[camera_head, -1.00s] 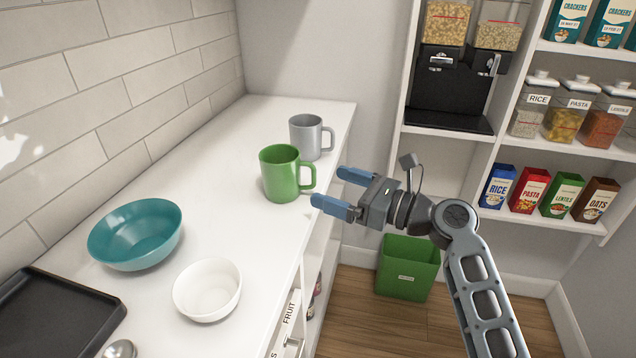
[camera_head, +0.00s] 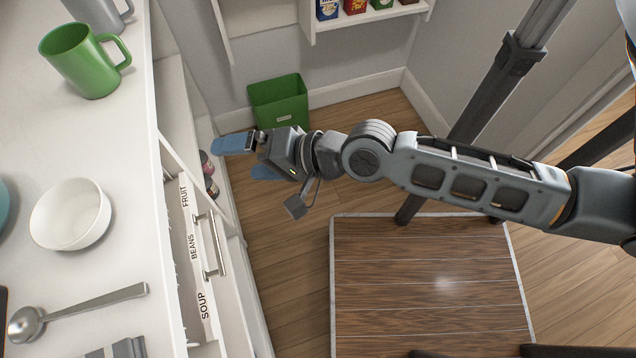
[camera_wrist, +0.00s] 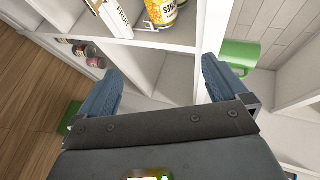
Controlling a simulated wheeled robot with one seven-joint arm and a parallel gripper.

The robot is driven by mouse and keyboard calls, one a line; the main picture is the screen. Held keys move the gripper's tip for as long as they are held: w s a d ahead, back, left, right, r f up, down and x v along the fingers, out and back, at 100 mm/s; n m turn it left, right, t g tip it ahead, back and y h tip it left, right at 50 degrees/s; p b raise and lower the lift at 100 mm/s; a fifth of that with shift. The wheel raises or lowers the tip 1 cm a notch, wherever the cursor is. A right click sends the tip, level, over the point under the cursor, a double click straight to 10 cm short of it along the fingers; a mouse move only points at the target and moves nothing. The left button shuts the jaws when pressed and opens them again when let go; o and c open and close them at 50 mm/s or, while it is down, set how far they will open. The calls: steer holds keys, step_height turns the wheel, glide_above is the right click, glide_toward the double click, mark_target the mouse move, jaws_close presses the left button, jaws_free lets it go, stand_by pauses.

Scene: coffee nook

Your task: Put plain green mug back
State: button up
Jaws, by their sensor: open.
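The plain green mug (camera_head: 84,62) stands upright on the white counter at the upper left, its handle toward the right. In the wrist view a green mug (camera_wrist: 240,53) shows at the upper right near the tiled wall, partly hidden by a finger. My gripper (camera_head: 238,160) is open and empty, off the counter's right edge and apart from the mug. In the wrist view its fingers (camera_wrist: 160,68) are spread in front of the white shelf compartments.
A grey mug (camera_head: 98,14) stands just behind the green one. A white bowl (camera_head: 70,214) and a spoon (camera_head: 78,311) lie on the counter. A labelled drawer (camera_head: 192,240) is below. A green bin (camera_head: 280,101) is on the floor. Cans and jars (camera_wrist: 88,54) sit in the shelves.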

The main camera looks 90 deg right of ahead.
steer(key=s+a+r+n+y, duration=0.1)
steer(key=s+a+r+n, duration=0.3)
steer(key=n, duration=0.5)
steer(key=s+a+r+n+t+y, duration=0.1)
steer(key=s+a+r+n, duration=0.3)
steer(key=n, duration=0.5)
steer(key=s+a, duration=0.2)
steer(key=s, duration=0.1)
steer(key=shift+s+r, duration=0.35)
steer(key=shift+c, duration=0.4)
